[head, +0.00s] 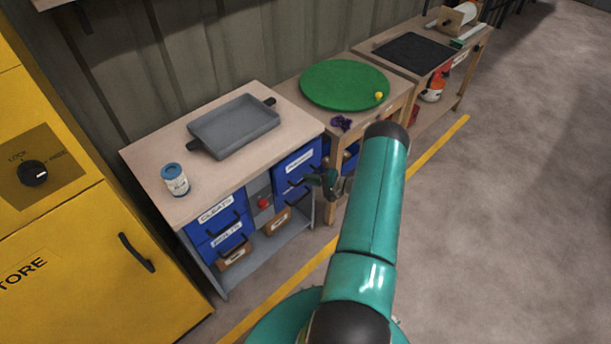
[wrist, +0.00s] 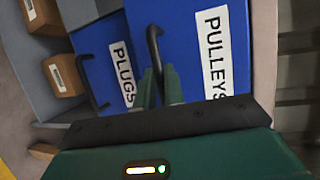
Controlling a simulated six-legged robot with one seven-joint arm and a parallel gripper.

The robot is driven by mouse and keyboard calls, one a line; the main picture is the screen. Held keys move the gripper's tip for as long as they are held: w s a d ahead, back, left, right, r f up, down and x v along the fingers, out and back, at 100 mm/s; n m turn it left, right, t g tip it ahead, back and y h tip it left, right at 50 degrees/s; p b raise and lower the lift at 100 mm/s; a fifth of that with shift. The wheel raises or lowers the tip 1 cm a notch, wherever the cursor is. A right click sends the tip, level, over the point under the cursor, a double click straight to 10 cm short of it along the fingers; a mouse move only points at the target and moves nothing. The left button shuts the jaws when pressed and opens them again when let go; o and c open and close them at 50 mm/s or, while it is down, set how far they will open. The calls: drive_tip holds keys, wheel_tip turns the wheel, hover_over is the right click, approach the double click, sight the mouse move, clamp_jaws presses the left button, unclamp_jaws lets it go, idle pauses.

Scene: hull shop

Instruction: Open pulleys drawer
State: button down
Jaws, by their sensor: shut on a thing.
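The pulleys drawer (wrist: 183,40) is blue with a white PULLEYS label and a dark bar handle (wrist: 152,42). In the head view it is the upper right blue drawer (head: 285,165) of the bench, and its front looks about flush with the bench. My gripper (wrist: 160,80) is shut on the pulleys drawer handle. In the head view my gripper (head: 329,181) is in front of the right-hand drawers, partly hidden by my arm. The wrist view does not show clearly whether the drawer stands out at all.
The blue plugs drawer (wrist: 100,42) with its own handle is just below. Blue cleats (head: 213,212) and bolts (head: 222,242) drawers are on the left. A grey tray (head: 235,128) and a can (head: 175,181) stand on top. A yellow cabinet (head: 70,230) stands at left; floor at right is clear.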

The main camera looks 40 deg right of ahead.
drive_tip(key=s, duration=2)
drive_tip(key=shift+s+d, duration=0.3)
drive_tip(key=shift+d, duration=0.05)
drive_tip(key=c, duration=1.5)
unclamp_jaws()
drive_tip(key=v, duration=1.3)
drive_tip(key=shift+s+d, duration=0.2)
drive_tip(key=shift+s, duration=0.1)
drive_tip(key=shift+r, duration=0.1)
